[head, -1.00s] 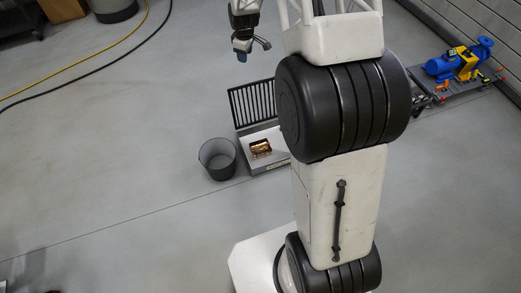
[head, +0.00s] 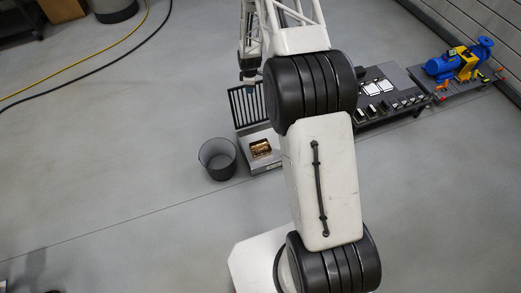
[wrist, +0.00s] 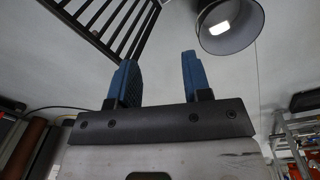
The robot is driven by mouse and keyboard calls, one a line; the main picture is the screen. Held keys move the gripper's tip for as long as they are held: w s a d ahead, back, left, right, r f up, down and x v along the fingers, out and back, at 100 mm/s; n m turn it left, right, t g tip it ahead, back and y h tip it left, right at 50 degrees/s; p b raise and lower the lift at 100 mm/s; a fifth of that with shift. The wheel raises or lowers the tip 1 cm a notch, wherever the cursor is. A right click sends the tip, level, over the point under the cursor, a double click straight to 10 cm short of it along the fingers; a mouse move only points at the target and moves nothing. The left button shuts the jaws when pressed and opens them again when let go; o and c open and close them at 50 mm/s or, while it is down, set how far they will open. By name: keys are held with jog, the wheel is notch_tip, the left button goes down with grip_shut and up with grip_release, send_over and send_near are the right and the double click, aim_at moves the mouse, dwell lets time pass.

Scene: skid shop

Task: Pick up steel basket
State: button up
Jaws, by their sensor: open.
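The likeliest steel basket is a dark grey round bin (head: 217,158). It stands upright on the floor, left of a low box with an upright slatted panel. It also shows in the wrist view (wrist: 230,30) at upper right, its wide mouth visible with a bright patch inside. My gripper (wrist: 160,72) is open, its two blue fingers apart and nothing between them. In the head view my gripper (head: 249,86) hangs above and right of the bin, by the slatted panel, and is small and partly unclear. The gripper and bin are apart.
The slatted panel (head: 245,104) stands behind a shallow box holding a brass-coloured part (head: 260,147), right of the bin. A dark bench (head: 385,95) with small parts and a blue pump (head: 445,66) are farther right. The floor left of the bin is clear.

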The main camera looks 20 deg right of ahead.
notch_tip(320, 180, down, 20)
jog(key=d+n, duration=0.2)
jog(key=n, duration=0.3)
send_over(260, 146)
jog(key=shift+g, duration=0.4)
jog(key=f, duration=2.1)
jog(key=shift+w+d, duration=0.15)
jog(key=shift+d, duration=0.1)
jog(key=shift+f, duration=1.25)
jog(key=shift+f, duration=0.15)
jog(key=shift+f, duration=2.45)
grip_shut()
